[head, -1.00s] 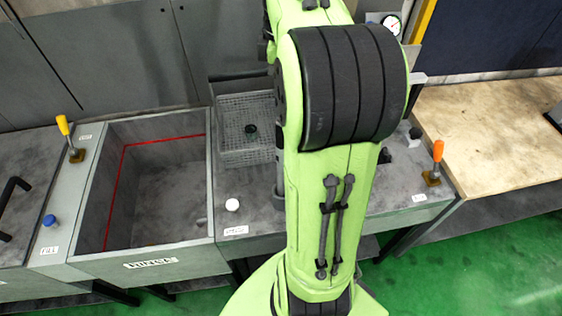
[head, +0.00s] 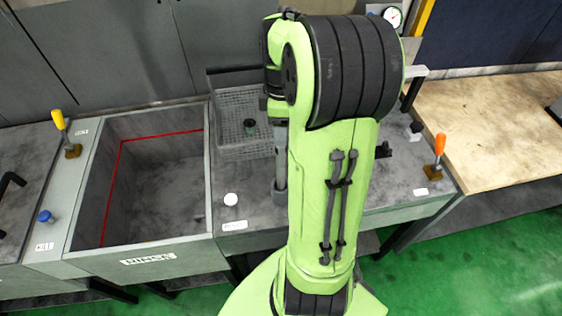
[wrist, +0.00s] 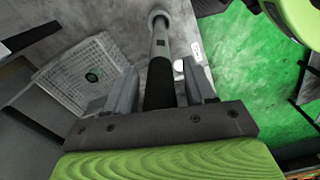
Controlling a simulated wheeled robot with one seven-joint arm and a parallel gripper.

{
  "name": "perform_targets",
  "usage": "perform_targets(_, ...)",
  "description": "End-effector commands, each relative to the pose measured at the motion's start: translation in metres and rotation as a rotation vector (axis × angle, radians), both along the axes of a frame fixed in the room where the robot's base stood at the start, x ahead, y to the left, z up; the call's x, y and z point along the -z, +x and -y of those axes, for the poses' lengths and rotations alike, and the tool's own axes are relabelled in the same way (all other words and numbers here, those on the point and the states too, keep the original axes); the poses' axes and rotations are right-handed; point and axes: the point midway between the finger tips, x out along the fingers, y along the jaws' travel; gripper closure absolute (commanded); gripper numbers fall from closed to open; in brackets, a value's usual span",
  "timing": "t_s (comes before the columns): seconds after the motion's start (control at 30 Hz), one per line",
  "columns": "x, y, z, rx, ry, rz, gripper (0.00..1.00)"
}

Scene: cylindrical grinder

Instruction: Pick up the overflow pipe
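The overflow pipe (head: 281,165) is a slim grey upright pipe with a wider collar low down, at the worktop just left of my arm. Its upper part is hidden behind my arm in the head view. In the wrist view the pipe (wrist: 160,48) runs away from the camera, with a black section near my gripper and a round collar at the far end. My gripper (wrist: 160,88) has one finger on each side of the black section. The fingers look apart from it, with narrow gaps. My gripper is hidden in the head view.
A wire basket (head: 240,107) with a dark round piece stands left of the pipe. The rinse tank (head: 150,246) opens further left. A white knob (head: 231,199) sits near the front edge. An orange-handled lever (head: 439,147) and a wooden bench (head: 500,130) are at right.

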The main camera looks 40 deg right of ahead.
Motion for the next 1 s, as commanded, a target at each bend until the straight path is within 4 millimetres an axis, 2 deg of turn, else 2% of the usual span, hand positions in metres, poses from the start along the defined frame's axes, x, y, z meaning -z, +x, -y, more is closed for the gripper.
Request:
perform_targets(0.03,0.0,0.0,0.0,0.0,0.0,0.0,0.54)
perform_targets(0.33,0.0,0.0,0.0,0.0,0.0,0.0,1.0)
perform_targets(0.8,-0.003,0.0,0.0,0.0,-0.002,0.001,1.0)
perform_targets(0.87,-0.011,0.001,0.0,-0.001,-0.004,0.003,1.0)
perform_targets(1.0,-0.045,0.002,0.0,-0.001,-0.006,0.007,1.0)
